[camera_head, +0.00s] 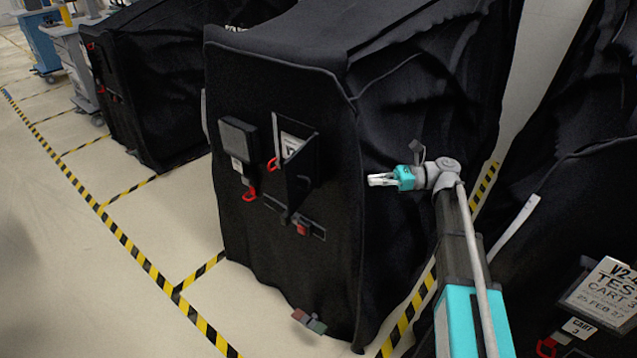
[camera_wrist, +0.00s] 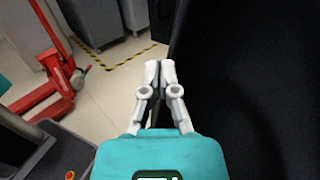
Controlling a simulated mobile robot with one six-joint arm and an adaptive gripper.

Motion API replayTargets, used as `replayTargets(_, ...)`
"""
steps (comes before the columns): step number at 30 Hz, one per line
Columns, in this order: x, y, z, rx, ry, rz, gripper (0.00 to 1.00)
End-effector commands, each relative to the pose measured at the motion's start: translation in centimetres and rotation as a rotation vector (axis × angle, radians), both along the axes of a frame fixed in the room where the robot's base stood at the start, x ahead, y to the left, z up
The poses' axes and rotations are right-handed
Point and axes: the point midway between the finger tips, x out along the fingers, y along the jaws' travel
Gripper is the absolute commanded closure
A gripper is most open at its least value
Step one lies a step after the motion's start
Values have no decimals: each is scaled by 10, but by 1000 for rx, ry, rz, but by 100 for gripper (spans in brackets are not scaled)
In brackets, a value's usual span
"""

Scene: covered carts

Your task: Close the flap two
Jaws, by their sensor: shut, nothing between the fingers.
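A black covered cart (camera_head: 230,245) stands in the middle of the head view. On its front face, the left flap (camera_head: 238,138) lies nearly flat, with a red tab (camera_head: 250,194) below it. The right flap (camera_head: 303,172) stands out from the cover, and a white label (camera_head: 292,138) shows behind it; a red loop (camera_head: 272,164) hangs at its left. I cannot tell which flap is numbered two. My gripper (camera_head: 371,180) is shut and empty, to the right of the right flap, by the cart's side and apart from the flap. The wrist view shows its fingertips (camera_wrist: 159,66) together.
A red buckle (camera_head: 302,230) sits on a strap below the flaps. Other covered carts stand at left (camera_head: 150,90) and right (camera_head: 590,200). Yellow-black floor tape (camera_head: 140,258) marks the bays. Open floor lies at front left. A red pallet jack (camera_wrist: 55,80) shows in the wrist view.

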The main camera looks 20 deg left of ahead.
Motion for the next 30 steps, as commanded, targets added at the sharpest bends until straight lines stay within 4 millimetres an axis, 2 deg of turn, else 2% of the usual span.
replayTargets(17,-1,2,1,3,8,-3,100)
replayTargets(23,-9,18,1,2,8,-3,100)
replayTargets(30,-22,48,1,2,8,-3,100)
